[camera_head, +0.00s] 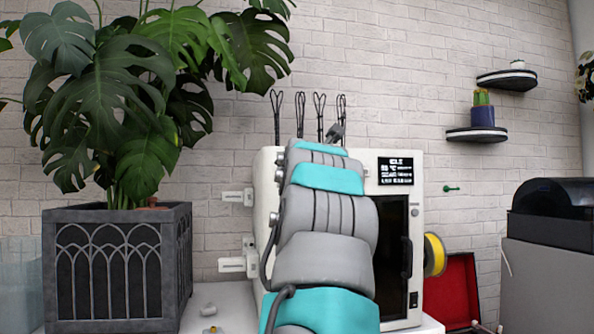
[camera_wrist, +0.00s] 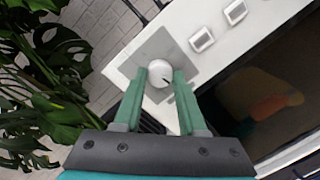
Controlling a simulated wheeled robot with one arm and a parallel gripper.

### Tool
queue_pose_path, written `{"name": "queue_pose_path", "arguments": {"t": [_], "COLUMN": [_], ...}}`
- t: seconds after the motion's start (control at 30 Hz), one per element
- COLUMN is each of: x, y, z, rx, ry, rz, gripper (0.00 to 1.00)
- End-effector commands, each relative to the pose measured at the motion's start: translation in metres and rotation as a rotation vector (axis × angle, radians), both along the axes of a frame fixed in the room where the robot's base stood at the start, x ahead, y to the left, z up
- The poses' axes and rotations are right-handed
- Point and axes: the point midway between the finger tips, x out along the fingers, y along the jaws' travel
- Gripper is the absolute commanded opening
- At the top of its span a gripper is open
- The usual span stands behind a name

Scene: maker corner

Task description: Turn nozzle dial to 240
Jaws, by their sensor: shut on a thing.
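The nozzle dial is a round white knob (camera_wrist: 159,76) on a grey square plate on the white printer front, seen in the wrist view. A short dark pointer mark shows on its face, toward the lower right. My gripper (camera_wrist: 160,82) is shut on the knob, with one green finger on each side of it. In the head view the white printer (camera_head: 405,225) stands behind my arm, which hides the dial and my gripper. Its small dark display (camera_head: 395,171) shows white text, too small to read fully. I see no legible 240 mark around the dial.
Two white square buttons (camera_wrist: 235,12) sit right of the dial, above the dark door window (camera_wrist: 285,85). A large potted plant (camera_head: 118,270) stands close on the left. A yellow spool (camera_head: 434,255) and a red case (camera_head: 458,290) are right of the printer.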

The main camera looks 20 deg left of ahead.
Motion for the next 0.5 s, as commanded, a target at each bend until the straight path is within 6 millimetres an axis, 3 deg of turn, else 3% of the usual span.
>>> {"name": "queue_pose_path", "arguments": {"t": [0.23, 0.27, 0.5], "x": [0.0009, 0.0009, 0.0003], "y": [0.0004, 0.0004, 0.0003], "z": [-0.0026, -0.0026, -0.0013], "rx": [-0.004, -0.004, -0.003], "ry": [0.004, 0.004, 0.002], "rz": [-0.001, -0.001, 0.000], "gripper": [0.00, 0.42, 0.69]}}
